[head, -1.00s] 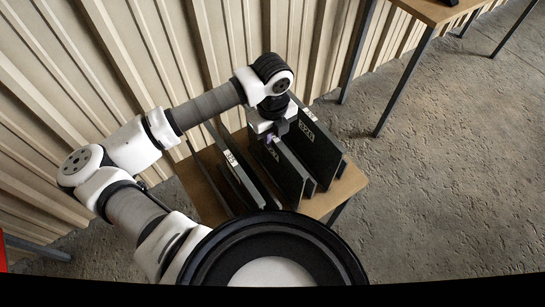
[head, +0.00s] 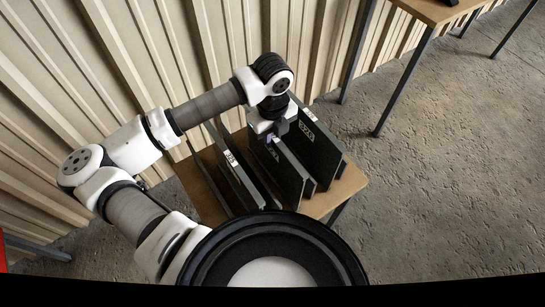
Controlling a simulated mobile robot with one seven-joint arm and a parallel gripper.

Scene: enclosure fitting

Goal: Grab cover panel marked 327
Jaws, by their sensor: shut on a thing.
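Several dark cover panels stand on edge side by side on a small wooden table (head: 352,184). My gripper (head: 271,140) points down over the row and is shut on the top edge of a middle dark panel (head: 284,173), which still stands among the others. The held panel's mark is too small to read, so I cannot tell which panel is 327.
A corrugated beige wall (head: 330,50) rises close behind the table. Another wooden table (head: 432,10) with dark metal legs stands at the upper right. The concrete floor (head: 450,170) on the right is clear.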

